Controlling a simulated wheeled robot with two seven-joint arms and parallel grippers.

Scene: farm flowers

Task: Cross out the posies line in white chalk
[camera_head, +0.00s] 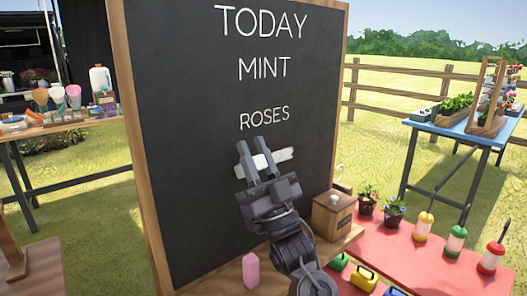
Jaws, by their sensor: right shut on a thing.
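The chalkboard (190,130) stands upright and reads TODAY, MINT and ROSES in white. A thick white chalk band (281,156) crosses the board below ROSES, tilted slightly up to the right. No posies lettering is legible there. My right gripper (256,150) is in front of this band, fingers pointing up at the board, and covers its middle. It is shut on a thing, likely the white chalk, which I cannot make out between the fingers. Whether it touches the board cannot be told. My left gripper is out of view.
A pink chalk piece (250,270) stands on the board's wooden ledge (226,282). A wooden box (332,214) is at the ledge's right end. A red table (420,262) at right holds potted flowers (393,210) and colored feeders (455,241). A blue table (455,130) stands behind.

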